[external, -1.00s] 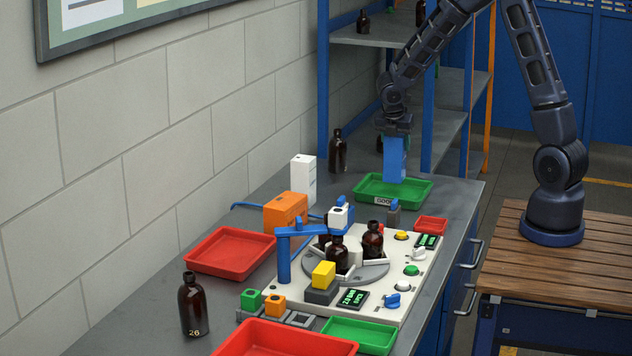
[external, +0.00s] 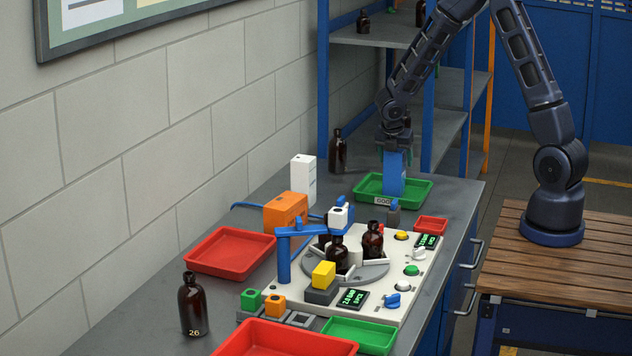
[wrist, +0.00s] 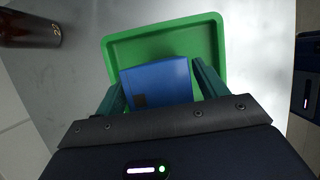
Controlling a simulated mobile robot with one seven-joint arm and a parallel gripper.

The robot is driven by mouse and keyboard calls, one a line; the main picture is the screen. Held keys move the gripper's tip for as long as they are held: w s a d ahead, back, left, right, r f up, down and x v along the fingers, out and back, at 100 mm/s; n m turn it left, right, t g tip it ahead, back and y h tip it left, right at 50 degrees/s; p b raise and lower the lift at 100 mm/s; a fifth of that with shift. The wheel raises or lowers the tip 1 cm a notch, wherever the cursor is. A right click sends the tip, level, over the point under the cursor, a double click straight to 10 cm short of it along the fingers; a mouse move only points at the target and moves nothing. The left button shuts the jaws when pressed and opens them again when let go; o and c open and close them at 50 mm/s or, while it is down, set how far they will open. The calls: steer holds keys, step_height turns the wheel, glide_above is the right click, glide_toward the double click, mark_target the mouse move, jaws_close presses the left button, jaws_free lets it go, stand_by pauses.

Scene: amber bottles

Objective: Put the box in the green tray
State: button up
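The blue box (external: 394,175) stands upright in the green tray (external: 424,190) at the back of the bench, its lower end inside the rim. The tray's front carries a label reading GOOD. My gripper (external: 395,158) is directly above, with its fingers down on either side of the box's upper part. In the wrist view, the blue box (wrist: 158,82) lies between the two dark green fingers, with a narrow gap at the right finger, so the gripper looks open around it. The tray (wrist: 165,45) shows behind the box. The box's underside is hidden.
A dark bottle (external: 338,152) stands left of the tray, also in the wrist view (wrist: 30,28). A white box (external: 303,180) and the turntable station (external: 345,265) with bottles are nearer. Red trays (external: 230,252) lie further forward. The shelf rack (external: 450,125) rises behind.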

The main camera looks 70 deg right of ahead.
steer(key=shift+r, duration=0.1)
steer(key=v, duration=1.2)
steer(key=s+a+r+m+t, duration=0.1)
steer(key=s+a+r+m, duration=0.35)
steer(key=s+r, duration=0.25)
steer(key=s+a+r+m+t, duration=0.1)
steer(key=s+a+r+m, duration=0.2)
steer(key=s+r+m, duration=0.25)
steer(key=s+a+r+m+t+y, duration=0.1)
steer(key=s+a+r+m+y, duration=0.1)
steer(key=s, duration=0.6)
steer(key=s+a+r+m+t+y, duration=0.1)
steer(key=s+a+r+m+y, duration=0.1)
steer(key=s+m, duration=0.4)
steer(key=s+a+r, duration=0.1)
steer(key=s+a, duration=0.1)
steer(key=shift+s+a+r+t, duration=0.2)
steer(key=shift+s+a+t, duration=0.1)
steer(key=shift+a, duration=0.05)
